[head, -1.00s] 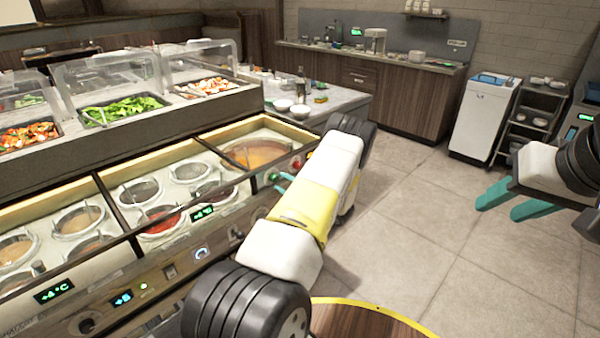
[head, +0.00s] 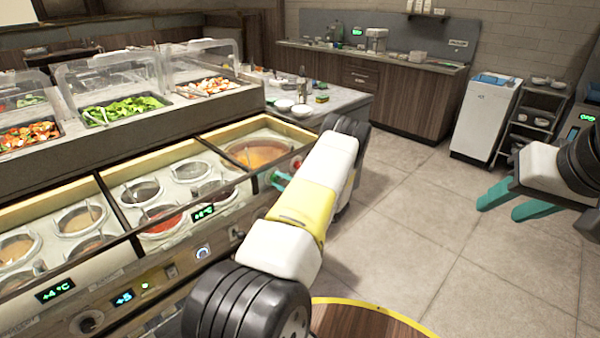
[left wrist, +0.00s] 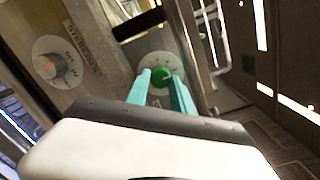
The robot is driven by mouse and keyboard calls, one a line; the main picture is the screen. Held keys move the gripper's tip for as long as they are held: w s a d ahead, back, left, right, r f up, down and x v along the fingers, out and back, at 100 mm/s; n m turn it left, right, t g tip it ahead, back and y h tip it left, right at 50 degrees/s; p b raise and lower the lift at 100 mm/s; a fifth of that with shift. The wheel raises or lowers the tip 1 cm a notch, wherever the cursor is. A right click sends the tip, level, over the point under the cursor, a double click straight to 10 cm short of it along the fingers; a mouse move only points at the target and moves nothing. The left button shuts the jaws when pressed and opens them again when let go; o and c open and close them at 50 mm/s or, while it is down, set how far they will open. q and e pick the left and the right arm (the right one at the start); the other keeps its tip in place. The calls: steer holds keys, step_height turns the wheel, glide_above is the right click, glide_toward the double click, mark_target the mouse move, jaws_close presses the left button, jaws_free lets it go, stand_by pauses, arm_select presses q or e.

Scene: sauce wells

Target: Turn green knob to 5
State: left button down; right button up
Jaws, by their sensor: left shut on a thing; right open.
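The green knob (left wrist: 161,79) sits at the centre of a pale round dial (left wrist: 152,66) in the left wrist view. The dial's marks are too small and blurred to read. My left gripper (left wrist: 160,74) is shut on the knob, with a teal finger on each side. In the head view, my left gripper (head: 280,179) is at the front panel of the sauce counter, near its far right end, partly hidden by my arm. My right gripper (head: 505,203) is open and empty over the floor at the right.
A metal rail (left wrist: 190,45) runs close to the dial's right. The sauce counter (head: 110,285) holds several round wells. The floor (head: 420,240) at right is clear.

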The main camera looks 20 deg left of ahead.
arm_select(q)
steer(key=m, duration=0.7)
steer(key=shift+f+m, duration=0.1)
steer(key=shift+m, duration=0.3)
steer(key=m, duration=0.4)
steer(key=shift+s+m+t, duration=0.1)
steer(key=shift+m+t, duration=0.7)
steer(key=shift+m, duration=1.7)
steer(key=c, duration=1.4)
jaws_free()
